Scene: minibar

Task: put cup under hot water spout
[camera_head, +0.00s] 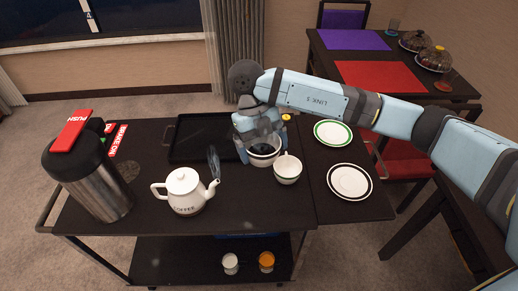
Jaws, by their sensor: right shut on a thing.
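My right gripper (260,143) reaches in from the right and points down over the cart. It is shut on a white cup (264,160) with a dark inside; the fingers hide much of the cup's top. I cannot tell whether this cup touches the cart top. A second white cup (287,170) stands just right of it, very close. The steel hot water dispenser (104,195), with a black top and a red PUSH lever (72,130), stands at the cart's left end. I cannot make out its spout clearly. My left gripper is not in view.
A white coffee pot (184,195) stands between the dispenser and the cups. A black tray (200,140) lies behind. A green-rimmed plate (333,133) and a dark-rimmed plate (349,182) lie on the right leaf. Two small cups sit on the lower shelf (185,262).

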